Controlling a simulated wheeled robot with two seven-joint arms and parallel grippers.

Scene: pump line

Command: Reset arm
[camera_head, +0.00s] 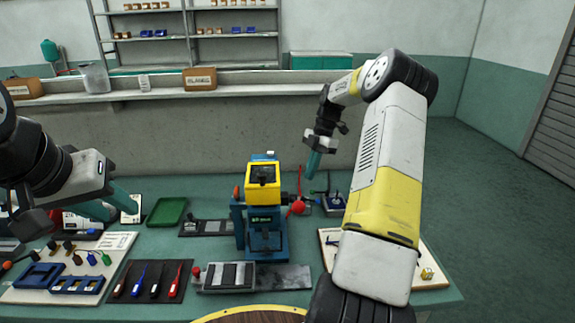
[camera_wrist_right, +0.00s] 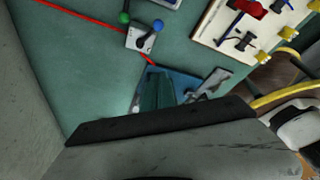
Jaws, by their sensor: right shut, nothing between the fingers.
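My right arm (camera_head: 385,190) reaches up from the front right of the bench and bends over at the top. My right gripper (camera_head: 312,165) hangs from it with teal fingers pointing down, shut and empty, above the bench to the right of the yellow-and-blue pump unit (camera_head: 262,190). Its fingers also show in the right wrist view (camera_wrist_right: 157,88), with nothing between them. My left gripper (camera_head: 112,205) is low at the left of the bench. Its two teal fingers look apart, with nothing visible between them.
A small switch box with levers (camera_wrist_right: 142,38) and a red line lie on the bench (camera_head: 160,240). A green tray (camera_head: 167,211), a screwdriver mat (camera_head: 148,282), a parts board with blue bins (camera_head: 110,243) and a grey plate (camera_head: 285,278) take up the left and front. A tool board (camera_wrist_right: 225,45) lies to the right.

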